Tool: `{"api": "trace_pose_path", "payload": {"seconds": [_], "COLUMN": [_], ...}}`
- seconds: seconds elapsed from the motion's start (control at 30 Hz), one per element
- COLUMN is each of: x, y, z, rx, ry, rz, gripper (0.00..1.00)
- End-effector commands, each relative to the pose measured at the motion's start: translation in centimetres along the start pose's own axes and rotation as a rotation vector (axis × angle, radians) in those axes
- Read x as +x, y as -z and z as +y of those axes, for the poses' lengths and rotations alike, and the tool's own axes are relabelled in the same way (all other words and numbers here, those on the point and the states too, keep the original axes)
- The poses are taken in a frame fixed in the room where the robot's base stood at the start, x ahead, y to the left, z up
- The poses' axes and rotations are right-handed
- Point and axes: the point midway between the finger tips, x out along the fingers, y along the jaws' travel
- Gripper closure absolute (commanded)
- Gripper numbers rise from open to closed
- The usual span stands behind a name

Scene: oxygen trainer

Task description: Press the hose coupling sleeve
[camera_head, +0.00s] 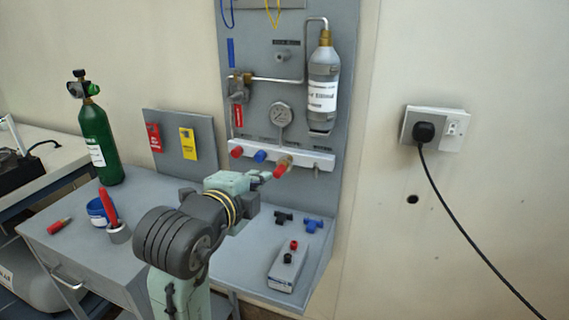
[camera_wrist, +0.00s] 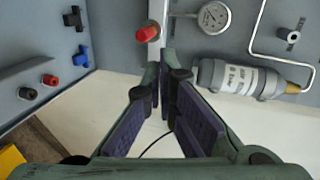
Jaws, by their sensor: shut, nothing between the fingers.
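A red-ended fitting with a brass collar (camera_head: 284,163) sticks out from the white manifold bar (camera_head: 318,158) on the grey panel; this looks like the hose coupling. In the wrist view a red end (camera_wrist: 147,34) shows beside the bar, just beyond and left of my fingertips. My gripper (camera_head: 264,176) is in front of the panel, close to the left of the red-ended fitting in the head view. In the wrist view my gripper (camera_wrist: 163,72) has its fingertips together with nothing between them. I cannot tell whether it touches the fitting. A separate sleeve is not clearly visible.
A red knob (camera_head: 236,152) and blue knob (camera_head: 260,156) sit on the bar to the left. Above are a gauge (camera_head: 281,114) and grey cylinder (camera_head: 322,88). On the shelf below lie black (camera_head: 284,217) and blue (camera_head: 313,225) fittings and a box (camera_head: 288,266).

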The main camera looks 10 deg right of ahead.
Motion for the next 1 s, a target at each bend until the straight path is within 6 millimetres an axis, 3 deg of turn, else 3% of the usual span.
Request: {"api": "trace_pose_path", "payload": {"seconds": [0.13,0.57,0.77,1.0], "x": [0.4,1.1,4.4,9.6], "y": [1.2,1.3,1.5,1.6], "z": [1.1,1.1,1.3,1.5], "rx": [0.056,0.055,0.051,0.053], "ry": [-0.055,-0.057,-0.061,-0.060], "rz": [0.036,0.038,0.040,0.039], "gripper": [1.00,1.00,1.00,1.00]}}
